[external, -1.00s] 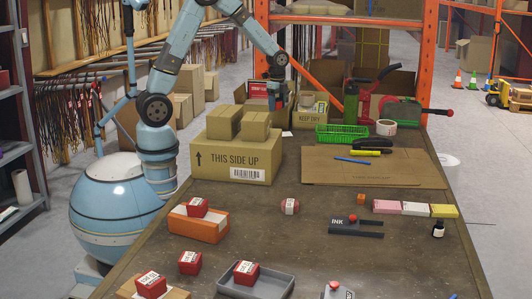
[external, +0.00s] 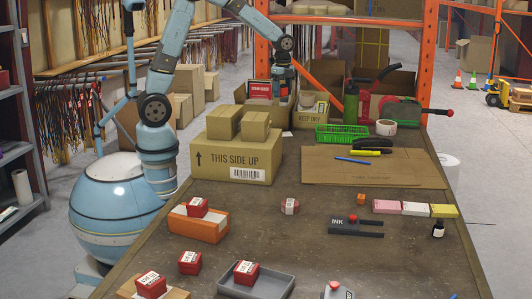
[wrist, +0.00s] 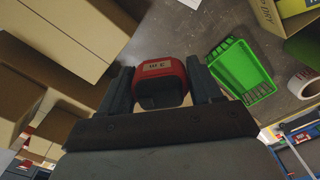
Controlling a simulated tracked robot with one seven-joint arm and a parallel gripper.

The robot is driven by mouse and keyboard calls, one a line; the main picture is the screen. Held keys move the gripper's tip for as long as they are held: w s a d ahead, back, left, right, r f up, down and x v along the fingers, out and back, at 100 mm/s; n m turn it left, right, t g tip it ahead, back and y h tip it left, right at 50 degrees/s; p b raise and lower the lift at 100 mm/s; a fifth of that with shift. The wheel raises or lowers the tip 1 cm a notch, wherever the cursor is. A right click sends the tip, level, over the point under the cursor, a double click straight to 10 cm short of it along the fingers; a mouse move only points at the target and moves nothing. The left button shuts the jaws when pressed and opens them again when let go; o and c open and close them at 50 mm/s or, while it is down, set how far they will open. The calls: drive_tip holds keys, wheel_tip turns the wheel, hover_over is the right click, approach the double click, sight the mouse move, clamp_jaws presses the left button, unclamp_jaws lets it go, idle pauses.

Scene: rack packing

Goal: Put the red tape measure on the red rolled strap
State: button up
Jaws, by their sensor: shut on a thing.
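My gripper (wrist: 160,92) is shut on a red tape measure (wrist: 158,68) with a pale label and a dark lower part, seen between the fingers in the wrist view. The held tape measure cannot be made out clearly there.
A green basket (external: 342,133), a white tape roll (external: 386,128) and a large box (external: 238,155) stand at the back. Table around the strap is clear.

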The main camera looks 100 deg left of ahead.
drive_tip(key=w+d+m, duration=0.3)
drive_tip(key=w+d, duration=0.1)
drive_tip(key=d, duration=1.1)
drive_tip(key=w+d+m, duration=0.3)
drive_tip(key=d, duration=1.2)
drive_tip(key=s+d+m, duration=0.3)
drive_tip(key=s+d, duration=0.1)
drive_tip(key=d, duration=0.8)
drive_tip(key=s+d+m, duration=0.2)
drive_tip(key=s+d, duration=0.1)
drive_tip(key=d, duration=1)
hover_over(290, 203)
drive_tip(key=f, duration=1.4)
drive_tip(key=shift+s, duration=0.3)
drive_tip(key=shift+w+d+f, duration=0.1)
drive_tip(key=shift+w+f, duration=0.25)
drive_tip(key=shift+f, duration=1.65)
drive_tip(key=shift+f, duration=0.1)
